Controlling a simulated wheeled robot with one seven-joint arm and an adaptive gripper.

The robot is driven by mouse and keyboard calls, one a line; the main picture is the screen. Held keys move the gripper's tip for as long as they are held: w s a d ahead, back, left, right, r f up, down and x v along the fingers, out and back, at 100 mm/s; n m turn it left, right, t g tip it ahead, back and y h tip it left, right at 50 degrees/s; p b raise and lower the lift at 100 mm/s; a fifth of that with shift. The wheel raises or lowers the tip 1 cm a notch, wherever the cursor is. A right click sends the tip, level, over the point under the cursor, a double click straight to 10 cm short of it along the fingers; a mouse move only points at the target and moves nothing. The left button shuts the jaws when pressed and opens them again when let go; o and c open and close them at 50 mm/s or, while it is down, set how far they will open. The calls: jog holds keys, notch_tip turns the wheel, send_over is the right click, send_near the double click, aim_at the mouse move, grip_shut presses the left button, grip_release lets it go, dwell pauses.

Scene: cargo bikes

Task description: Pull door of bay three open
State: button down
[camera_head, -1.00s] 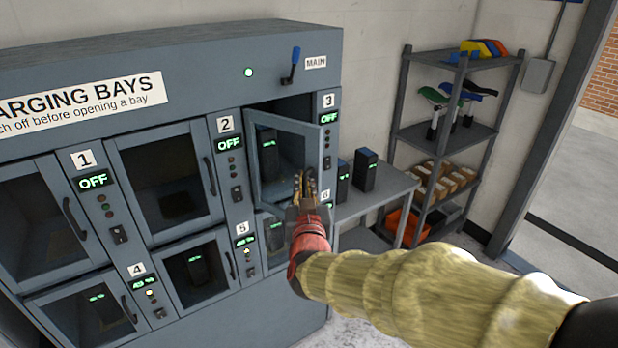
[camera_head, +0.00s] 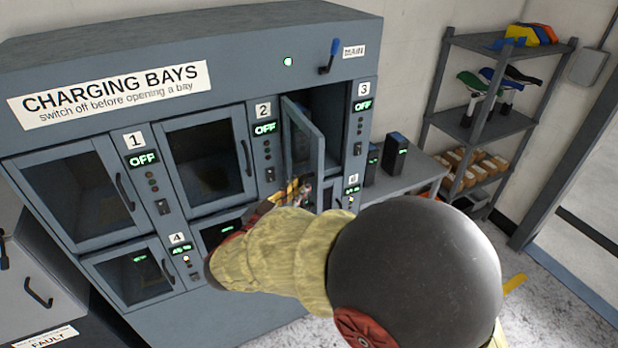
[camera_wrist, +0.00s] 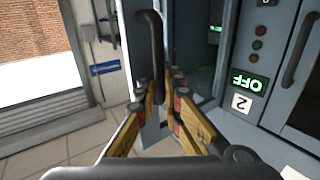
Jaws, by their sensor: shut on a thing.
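The door of bay three (camera_head: 304,136) stands swung well out from the cabinet, hinged at its left side. It is a grey frame with a glass pane. Its black bar handle (camera_wrist: 152,50) runs between my fingers in the wrist view. My gripper (camera_head: 297,188) is shut on this handle, low on the door; it also shows in the wrist view (camera_wrist: 160,90). The bay three display (camera_head: 363,104) reads OFF. The bay's opening shows dark to the right of the door. My arm hides part of the lower bays.
The charging cabinet (camera_head: 190,48) has its other doors shut. A blue main lever (camera_head: 331,56) stands above bay three beside a green light. A bench (camera_head: 408,182) with dark battery packs and a shelf rack (camera_head: 462,120) stand to the right. Floor is free at the lower right.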

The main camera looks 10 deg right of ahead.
jog(key=shift+s+a, duration=0.1)
jog(key=shift+a, duration=0.05)
dwell(0.3)
jog(key=c, duration=2.3)
grip_release()
jog(key=v, duration=1.2)
jog(key=shift+a, duration=0.2)
